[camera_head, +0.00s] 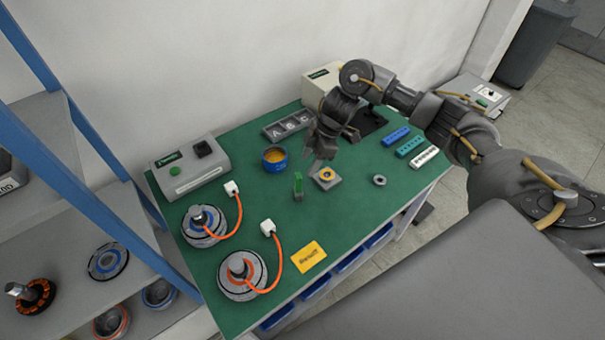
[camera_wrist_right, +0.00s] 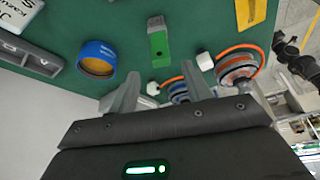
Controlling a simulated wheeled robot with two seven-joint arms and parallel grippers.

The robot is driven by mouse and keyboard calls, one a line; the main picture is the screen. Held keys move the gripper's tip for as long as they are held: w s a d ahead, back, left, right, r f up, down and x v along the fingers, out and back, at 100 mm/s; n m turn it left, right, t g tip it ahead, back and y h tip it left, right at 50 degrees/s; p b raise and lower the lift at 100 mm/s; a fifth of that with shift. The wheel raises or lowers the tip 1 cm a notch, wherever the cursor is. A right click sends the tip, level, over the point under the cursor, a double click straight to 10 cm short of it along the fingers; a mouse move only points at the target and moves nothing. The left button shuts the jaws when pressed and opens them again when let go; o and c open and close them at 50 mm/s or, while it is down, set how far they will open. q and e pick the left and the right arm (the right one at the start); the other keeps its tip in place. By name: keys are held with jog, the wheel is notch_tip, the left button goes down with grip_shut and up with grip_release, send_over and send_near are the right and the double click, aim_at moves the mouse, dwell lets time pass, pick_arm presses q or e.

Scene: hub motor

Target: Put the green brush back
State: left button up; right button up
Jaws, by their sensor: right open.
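The green brush (camera_head: 298,186) appears as a small, narrow green piece standing on the green table top, left of a grey block with a yellow ring. In the right wrist view the green brush (camera_wrist_right: 158,45) lies beyond the gap between the fingers, with a paler end at the top of the picture. My right gripper (camera_head: 318,158) is open and empty above the table, behind and slightly right of the brush. Its two spread fingers show in the right wrist view (camera_wrist_right: 161,90), apart from the brush. My left gripper is not in view.
A blue cup with yellow contents (camera_head: 275,159) stands behind the brush. Two hub motors with orange cables (camera_head: 243,271) are at front left. A lettered tray (camera_head: 288,124) lies behind.

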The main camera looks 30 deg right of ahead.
jog(key=shift+v, duration=2.1)
jog(key=shift+a+f, duration=0.1)
